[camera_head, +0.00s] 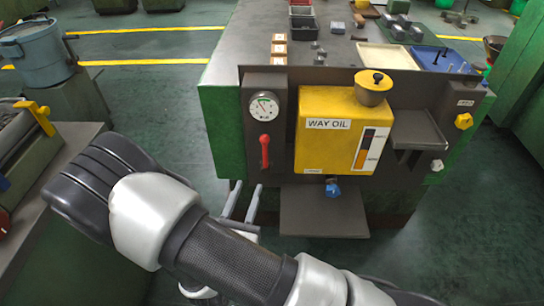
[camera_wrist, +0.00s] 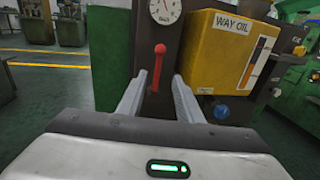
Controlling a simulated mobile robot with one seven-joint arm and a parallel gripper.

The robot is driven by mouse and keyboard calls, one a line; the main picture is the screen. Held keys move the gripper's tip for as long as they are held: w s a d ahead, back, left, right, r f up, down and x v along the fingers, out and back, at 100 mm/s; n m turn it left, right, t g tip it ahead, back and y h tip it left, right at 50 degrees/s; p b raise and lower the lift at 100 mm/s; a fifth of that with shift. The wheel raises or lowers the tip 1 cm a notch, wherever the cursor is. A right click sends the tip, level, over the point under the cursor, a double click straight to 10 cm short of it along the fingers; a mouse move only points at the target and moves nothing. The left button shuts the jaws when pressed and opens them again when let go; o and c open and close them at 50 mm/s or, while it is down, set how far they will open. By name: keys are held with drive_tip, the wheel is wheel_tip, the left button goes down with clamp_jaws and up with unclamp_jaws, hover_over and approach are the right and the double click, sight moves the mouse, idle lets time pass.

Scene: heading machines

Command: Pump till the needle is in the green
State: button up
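The round white gauge (camera_head: 264,106) is on the dark panel, left of the yellow way oil tank (camera_head: 328,145). Its dark needle seems to point up and left; the green zone is too small to make out. The pump lever with a red grip (camera_head: 264,150) hangs below the gauge. In the wrist view the red lever (camera_wrist: 159,62) stands ahead, between the lines of my two fingers, with the gauge (camera_wrist: 165,10) cut by the top edge. My gripper (camera_head: 248,184) is open and empty, low and in front of the lever; its fingers (camera_wrist: 159,80) show no contact with it.
A grey tray (camera_head: 325,212) juts out below the tank, under a blue knob (camera_head: 332,190). A grey shelf (camera_head: 415,130) and yellow knob (camera_head: 463,121) are at the right. Another machine (camera_head: 30,140) stands at the left. Floor between is clear.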

sight(264, 145)
drive_tip(key=b+x, duration=0.1)
drive_tip(key=x, duration=1.6)
drive_tip(key=shift+w+b, duration=0.15)
drive_tip(key=shift+b, duration=0.2)
clamp_jaws()
